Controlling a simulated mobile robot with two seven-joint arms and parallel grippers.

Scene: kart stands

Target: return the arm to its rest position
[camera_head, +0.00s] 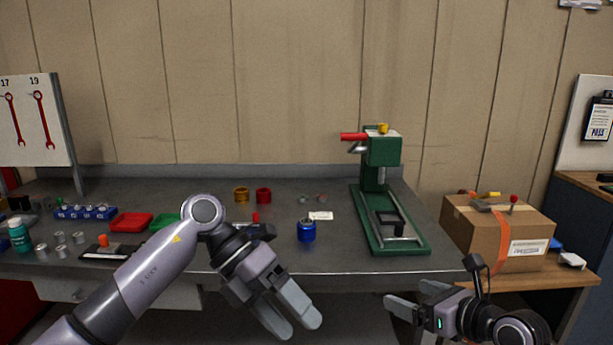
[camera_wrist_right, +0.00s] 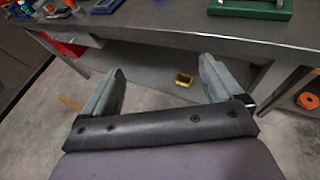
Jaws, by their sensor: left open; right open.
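My left gripper (camera_head: 299,316) hangs in front of the workbench's front edge, with its fingers pointing down and to the right. It is open and holds nothing. My right gripper (camera_head: 407,294) is at the lower right, in front of the bench and below its top. In the right wrist view its two fingers (camera_wrist_right: 157,86) are spread wide with nothing between them. Past them are the floor and the space under the bench.
The workbench (camera_head: 345,262) carries a green press (camera_head: 383,165), a blue cylinder (camera_head: 306,231), a red tray (camera_head: 131,222) and several small metal parts. A cardboard box (camera_head: 490,235) stands on the wooden table at right. A yellow object (camera_wrist_right: 184,79) lies under the bench.

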